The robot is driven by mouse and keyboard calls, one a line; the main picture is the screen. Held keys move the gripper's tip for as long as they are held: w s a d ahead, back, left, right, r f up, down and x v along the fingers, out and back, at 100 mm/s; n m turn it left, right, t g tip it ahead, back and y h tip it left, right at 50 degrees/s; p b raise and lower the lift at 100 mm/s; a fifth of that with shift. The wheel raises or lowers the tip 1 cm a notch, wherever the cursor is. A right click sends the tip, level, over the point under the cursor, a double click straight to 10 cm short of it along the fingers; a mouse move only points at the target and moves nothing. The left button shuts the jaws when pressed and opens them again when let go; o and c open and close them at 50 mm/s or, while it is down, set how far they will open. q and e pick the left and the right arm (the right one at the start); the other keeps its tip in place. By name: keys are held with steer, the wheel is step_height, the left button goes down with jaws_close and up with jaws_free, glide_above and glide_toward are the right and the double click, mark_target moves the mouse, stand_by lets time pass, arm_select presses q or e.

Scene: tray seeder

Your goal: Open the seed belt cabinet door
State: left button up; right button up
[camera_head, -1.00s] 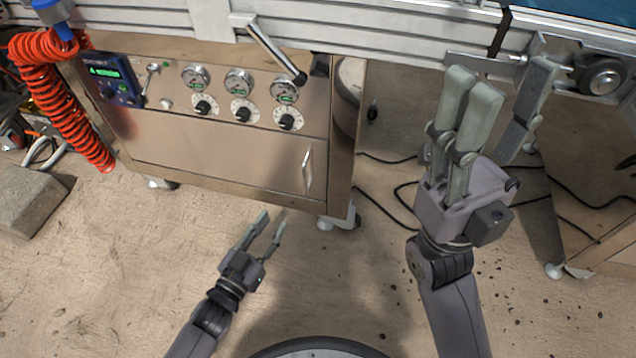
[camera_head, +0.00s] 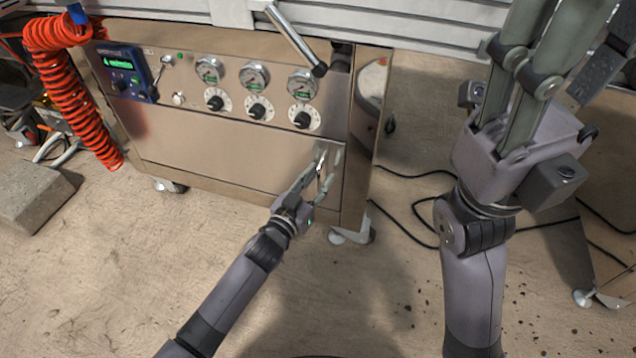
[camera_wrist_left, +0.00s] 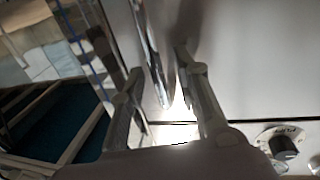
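The cabinet door (camera_head: 215,150) is the flat metallic panel below the dials, and it looks closed. Its slim upright handle (camera_head: 321,158) is near the door's right edge. My left gripper (camera_head: 318,168) is at this handle, with its fingers around it. In the left wrist view the bright handle (camera_wrist_left: 150,55) runs between two spread fingers (camera_wrist_left: 165,95), with gaps visible; contact cannot be told. My right gripper (camera_head: 565,50) is raised at the upper right, apart from the cabinet, fingers spread and empty; some fingertips are cut off by the frame's top.
A control panel with gauges and knobs (camera_head: 256,109) sits above the door. A lever (camera_head: 295,40) hangs over it. A red coiled hose (camera_head: 80,105) is at left, by a concrete block (camera_head: 35,195). Black cables lie right of the cabinet. Floor in front is clear.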

arm_select(q)
steer(key=shift+w, duration=0.1)
steer(key=shift+c, duration=0.2)
jaws_close()
stand_by(0.7)
